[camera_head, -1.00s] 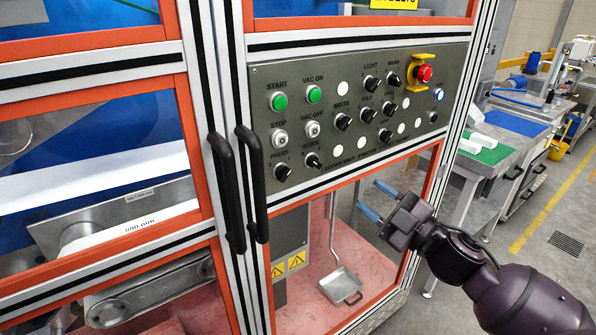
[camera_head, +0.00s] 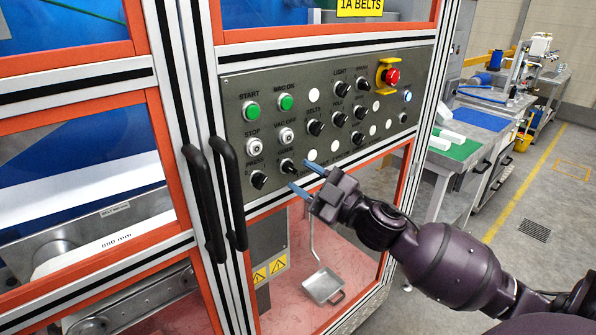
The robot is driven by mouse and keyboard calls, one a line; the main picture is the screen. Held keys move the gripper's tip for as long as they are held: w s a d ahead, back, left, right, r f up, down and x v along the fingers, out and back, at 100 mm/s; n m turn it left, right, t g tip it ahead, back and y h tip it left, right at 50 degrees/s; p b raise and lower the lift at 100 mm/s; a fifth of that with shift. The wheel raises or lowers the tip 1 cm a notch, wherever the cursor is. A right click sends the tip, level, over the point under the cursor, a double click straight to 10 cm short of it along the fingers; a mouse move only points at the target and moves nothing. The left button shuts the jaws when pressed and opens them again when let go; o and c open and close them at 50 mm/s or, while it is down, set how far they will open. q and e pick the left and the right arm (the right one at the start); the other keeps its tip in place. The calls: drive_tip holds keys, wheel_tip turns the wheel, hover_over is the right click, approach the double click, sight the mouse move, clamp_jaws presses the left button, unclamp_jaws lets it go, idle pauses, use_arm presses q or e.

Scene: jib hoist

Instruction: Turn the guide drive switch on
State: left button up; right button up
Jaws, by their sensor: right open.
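The guide switch (camera_head: 287,165) is a black rotary knob in the lower row of the grey control panel (camera_head: 232,128), under a partly readable label that looks like GUIDE. Its pointer angle is too small to read surely. My right gripper (camera_head: 302,177) is open and empty, with two blue fingertips just right of and below the knob. I cannot tell whether a finger touches the panel. My left gripper is not in view.
The press knob (camera_head: 259,180) is left of the guide switch, and the white vac off button (camera_head: 286,136) above it. The belts knob (camera_head: 316,127) and red emergency stop (camera_head: 391,76) are further right. Black door handles (camera_head: 228,190) stand out at the left.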

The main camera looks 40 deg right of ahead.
drive_tip(key=shift+x, duration=1.05)
drive_tip(key=c, duration=0.7)
drive_tip(key=shift+s+d, duration=0.1)
drive_tip(key=shift+s, duration=0.05)
clamp_jaws()
